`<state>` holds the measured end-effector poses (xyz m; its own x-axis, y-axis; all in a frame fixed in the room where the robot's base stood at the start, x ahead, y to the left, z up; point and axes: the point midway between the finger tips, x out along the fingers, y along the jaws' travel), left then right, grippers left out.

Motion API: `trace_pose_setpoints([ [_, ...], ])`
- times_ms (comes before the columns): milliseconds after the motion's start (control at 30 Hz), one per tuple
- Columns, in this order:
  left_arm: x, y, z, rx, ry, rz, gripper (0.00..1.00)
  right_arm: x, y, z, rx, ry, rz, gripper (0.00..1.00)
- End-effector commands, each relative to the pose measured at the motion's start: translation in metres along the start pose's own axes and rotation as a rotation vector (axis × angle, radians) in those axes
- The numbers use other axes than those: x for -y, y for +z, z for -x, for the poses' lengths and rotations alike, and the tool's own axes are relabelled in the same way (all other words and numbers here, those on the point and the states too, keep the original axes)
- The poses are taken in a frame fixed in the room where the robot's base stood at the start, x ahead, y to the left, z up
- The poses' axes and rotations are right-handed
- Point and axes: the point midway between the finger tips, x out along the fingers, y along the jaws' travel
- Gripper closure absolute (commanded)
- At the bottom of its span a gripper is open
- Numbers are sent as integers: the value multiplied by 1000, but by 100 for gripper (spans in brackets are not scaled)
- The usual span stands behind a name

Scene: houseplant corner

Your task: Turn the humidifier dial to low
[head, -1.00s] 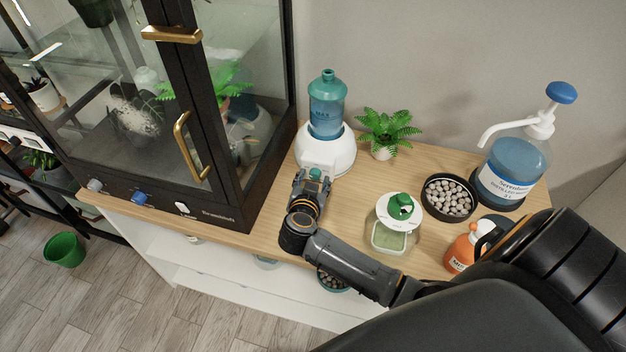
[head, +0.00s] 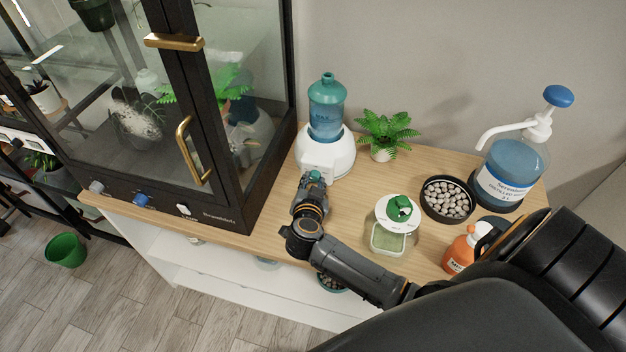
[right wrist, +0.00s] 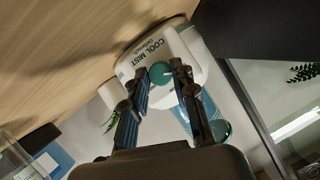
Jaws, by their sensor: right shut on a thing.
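The humidifier (head: 340,158) has a white base with a teal water bottle (head: 326,112) on top and stands upright on the wooden top beside the glass cabinet. Its round teal dial (right wrist: 160,73) is on the front, next to the words COOL MIST, which look upside down in the right wrist view. My right gripper (head: 313,181) is at the front of the humidifier. In the right wrist view its two fingertips (right wrist: 160,70) lie on either side of the dial, shut on it. The dial's setting marks are too small to read. My left gripper is not in view.
A small fern (head: 387,132) stands right of the humidifier. A jar with a green knob (head: 399,209), a bowl of pebbles (head: 448,199), a pump bottle (head: 512,172) and an orange spray bottle (head: 460,250) stand further right. The cabinet (head: 255,205) is close on the left.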

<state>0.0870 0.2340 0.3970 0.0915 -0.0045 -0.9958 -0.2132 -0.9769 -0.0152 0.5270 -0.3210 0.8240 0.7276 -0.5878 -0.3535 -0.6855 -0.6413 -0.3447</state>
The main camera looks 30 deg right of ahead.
Motion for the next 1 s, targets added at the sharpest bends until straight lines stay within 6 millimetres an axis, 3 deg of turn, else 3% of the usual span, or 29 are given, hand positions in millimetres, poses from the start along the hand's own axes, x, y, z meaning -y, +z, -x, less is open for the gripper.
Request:
trace_pose_setpoints([
  [200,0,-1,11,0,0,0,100,-2,0,1,-5,-72,-171,100],
  [433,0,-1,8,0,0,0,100,-4,3,0,-15,-158,-373,100],
  [1000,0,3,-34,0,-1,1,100,-8,9,-3,-37,-348,-822,100],
])
